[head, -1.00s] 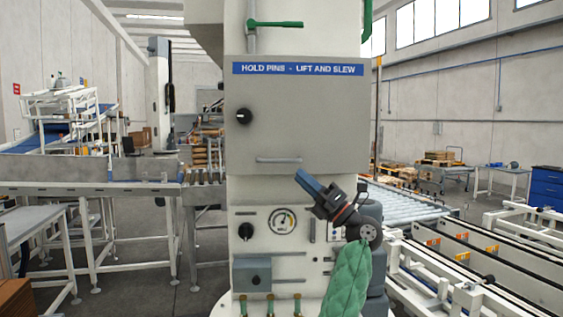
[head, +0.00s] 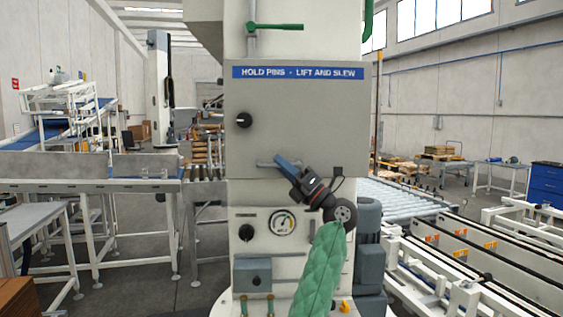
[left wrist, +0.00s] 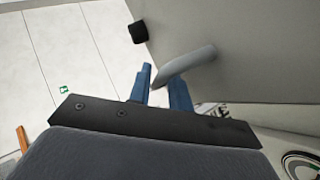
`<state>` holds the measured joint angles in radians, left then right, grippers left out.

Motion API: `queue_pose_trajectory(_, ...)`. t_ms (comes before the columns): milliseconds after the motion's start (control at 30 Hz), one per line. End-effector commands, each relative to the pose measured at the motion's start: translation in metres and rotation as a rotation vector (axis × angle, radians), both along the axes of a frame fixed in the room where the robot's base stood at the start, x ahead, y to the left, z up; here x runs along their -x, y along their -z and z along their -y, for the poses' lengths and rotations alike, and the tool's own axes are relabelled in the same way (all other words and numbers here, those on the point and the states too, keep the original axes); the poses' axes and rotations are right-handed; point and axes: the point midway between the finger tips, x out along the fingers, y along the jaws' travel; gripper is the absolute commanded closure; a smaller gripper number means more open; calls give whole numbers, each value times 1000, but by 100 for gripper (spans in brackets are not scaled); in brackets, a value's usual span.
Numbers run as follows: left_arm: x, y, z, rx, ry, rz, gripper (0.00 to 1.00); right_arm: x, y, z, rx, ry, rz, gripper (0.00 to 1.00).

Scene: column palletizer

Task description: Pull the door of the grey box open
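A horizontal grey bar handle (head: 264,164) runs low on the door. My left gripper (head: 280,160) is at this handle, coming from the lower right and covering its right part. In the left wrist view, the blue fingers (left wrist: 160,88) are apart, with the handle's end (left wrist: 165,74) showing at the gap between them. I cannot tell whether they touch it. My right gripper is not in view.
Below the box are a gauge (head: 283,223), another black knob (head: 246,232) and a small grey-blue box (head: 252,275). A green lever (head: 275,26) is above. A roller conveyor (head: 405,200) lies at the right, and a conveyor frame (head: 90,187) at the left.

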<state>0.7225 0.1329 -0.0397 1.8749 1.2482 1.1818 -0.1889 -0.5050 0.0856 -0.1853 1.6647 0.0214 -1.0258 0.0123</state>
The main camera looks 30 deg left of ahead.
Motion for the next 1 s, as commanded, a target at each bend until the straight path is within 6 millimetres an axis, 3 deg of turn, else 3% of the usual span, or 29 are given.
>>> queue_pose_trajectory(433, 1, -3, -5, 0, 0, 0, 80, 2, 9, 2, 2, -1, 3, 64)
queue_pose_trajectory(533, 1, -3, -5, 0, 0, 0, 100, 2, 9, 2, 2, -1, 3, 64)
queue_pose_trajectory(1000, 5, -2, 2, 0, -29, 0, 100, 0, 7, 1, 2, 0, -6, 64)
